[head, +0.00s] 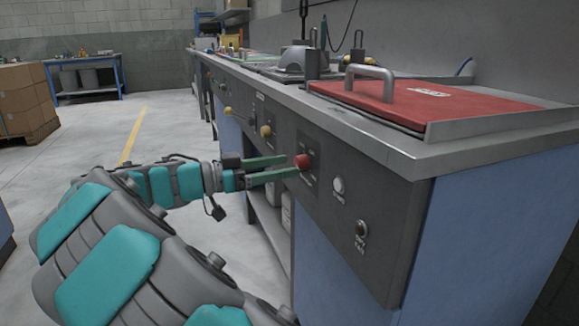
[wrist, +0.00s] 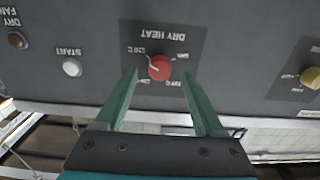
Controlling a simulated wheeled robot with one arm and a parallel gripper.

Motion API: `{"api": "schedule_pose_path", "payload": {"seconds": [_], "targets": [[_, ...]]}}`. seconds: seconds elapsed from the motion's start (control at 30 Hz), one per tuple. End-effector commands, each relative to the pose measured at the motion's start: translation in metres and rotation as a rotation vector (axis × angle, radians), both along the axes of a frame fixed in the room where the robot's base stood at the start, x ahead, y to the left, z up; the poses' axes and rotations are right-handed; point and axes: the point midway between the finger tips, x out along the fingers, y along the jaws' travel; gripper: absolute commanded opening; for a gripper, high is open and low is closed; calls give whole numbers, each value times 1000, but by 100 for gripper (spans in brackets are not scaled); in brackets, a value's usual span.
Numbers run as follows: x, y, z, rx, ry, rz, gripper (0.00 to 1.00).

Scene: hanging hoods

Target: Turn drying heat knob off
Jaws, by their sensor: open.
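The red dry heat knob (head: 303,161) sits on the dark front panel of the bench in the head view. In the wrist view the knob (wrist: 159,67) is under the upside-down label "DRY HEAT", with marked settings around it. A pale pointer line on it points toward the left and slightly up. My gripper (head: 294,166) is open, with its two green fingers reaching to the panel around the knob. In the wrist view my gripper (wrist: 163,73) has one finger on each side of the knob, with a visible gap on both sides.
A white start button (head: 339,185) and a dry fan switch (head: 361,229) sit right of the knob. A yellow knob (head: 266,131) is further left on the panel. A red lid (head: 400,100) with a handle covers the bench top.

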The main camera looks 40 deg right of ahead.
Motion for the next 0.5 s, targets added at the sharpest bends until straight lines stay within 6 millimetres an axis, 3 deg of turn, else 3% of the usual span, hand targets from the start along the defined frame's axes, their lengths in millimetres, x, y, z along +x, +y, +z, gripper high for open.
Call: {"api": "schedule_pose_path", "payload": {"seconds": [0.2, 0.5], "targets": [[-6, -21, 0, 0, 1, -3, 71], [-6, -23, 0, 1, 2, -1, 71]]}}
